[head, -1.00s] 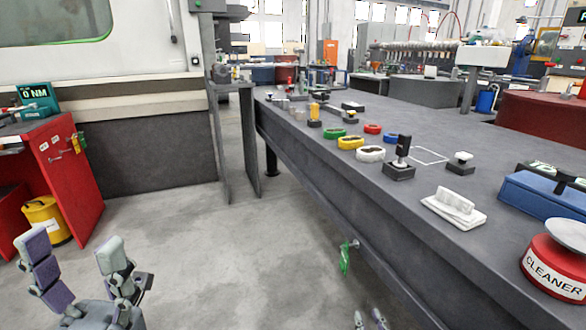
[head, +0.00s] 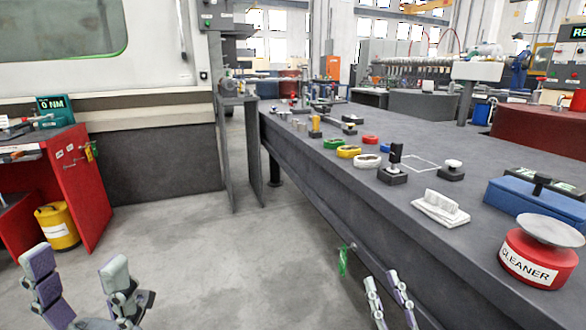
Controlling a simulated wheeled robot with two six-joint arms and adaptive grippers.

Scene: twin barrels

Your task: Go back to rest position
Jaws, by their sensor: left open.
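My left gripper (head: 80,275) is at the lower left of the head view, over bare floor. Its two fingers are wide apart with nothing between them. My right gripper (head: 386,288) is at the bottom, in front of the side of the grey workbench (head: 300,165). Its two slim fingers point upward with a narrow gap between them, and I see nothing held there. The rest of the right gripper is cut off by the frame.
On the bench are coloured rings (head: 350,152), a black-handled block (head: 394,165), a folded white cloth (head: 440,208), a blue box (head: 535,203) and a red cleaner tin (head: 540,258). A red cabinet (head: 85,185) and yellow bucket (head: 57,226) stand left. The floor between is clear.

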